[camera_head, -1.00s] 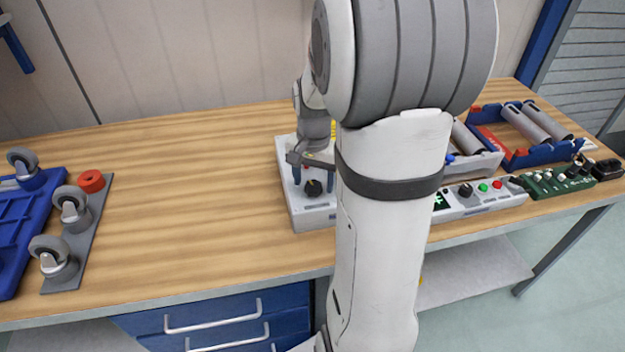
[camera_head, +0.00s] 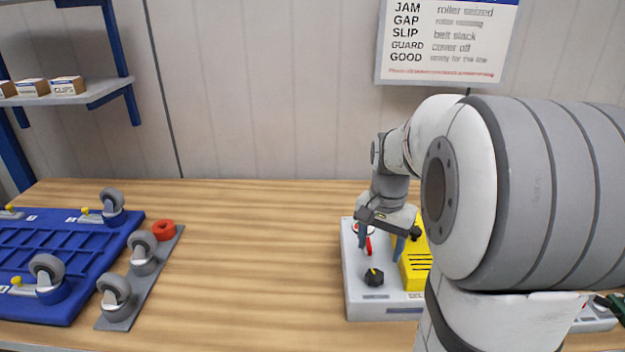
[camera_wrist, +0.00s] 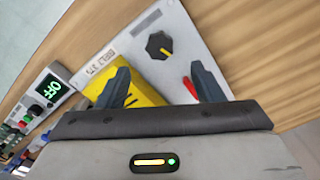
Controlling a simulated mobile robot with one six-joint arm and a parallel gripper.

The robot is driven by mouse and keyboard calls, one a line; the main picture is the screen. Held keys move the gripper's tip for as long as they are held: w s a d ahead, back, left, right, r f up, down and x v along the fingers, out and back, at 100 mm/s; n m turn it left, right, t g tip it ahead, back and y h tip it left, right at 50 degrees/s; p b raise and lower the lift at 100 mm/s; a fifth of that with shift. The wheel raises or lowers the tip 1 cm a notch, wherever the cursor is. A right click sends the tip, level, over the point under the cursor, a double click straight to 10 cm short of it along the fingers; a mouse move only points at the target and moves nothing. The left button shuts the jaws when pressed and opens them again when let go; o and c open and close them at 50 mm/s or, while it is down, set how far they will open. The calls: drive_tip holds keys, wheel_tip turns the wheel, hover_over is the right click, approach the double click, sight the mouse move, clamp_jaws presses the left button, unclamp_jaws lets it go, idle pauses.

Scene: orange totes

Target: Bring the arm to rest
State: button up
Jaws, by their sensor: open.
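My gripper (camera_head: 384,238) is above the white control box (camera_head: 358,298) on the wooden bench in the head view. Its two fingers are apart with nothing between them; the wrist view shows both fingertips (camera_wrist: 161,80) over the box. The box carries a black knob (camera_head: 374,277) with a yellow mark, a red lever (camera_head: 368,246) and a yellow block (camera_head: 415,270). In the wrist view, the knob (camera_wrist: 160,46) lies beyond the fingers and the red lever (camera_wrist: 190,86) is near the right finger. My arm hides the right part of the box in the head view.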

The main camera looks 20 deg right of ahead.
drive_tip(key=s+a+n+t, duration=0.2)
drive_tip(key=s+a+n, duration=0.7)
drive_tip(key=s+a, duration=0.3)
drive_tip(key=shift+s+a+n+t, duration=0.3)
drive_tip(key=shift+a+t, duration=0.1)
drive_tip(key=shift+a, duration=0.15)
drive_tip(key=shift+r, duration=0.1)
drive_tip(key=shift+c, duration=0.4)
drive_tip(key=shift+d, duration=0.1)
drive_tip(key=c, duration=0.3)
drive_tip(key=shift+d, duration=0.1)
drive_tip(key=shift+c, duration=0.8)
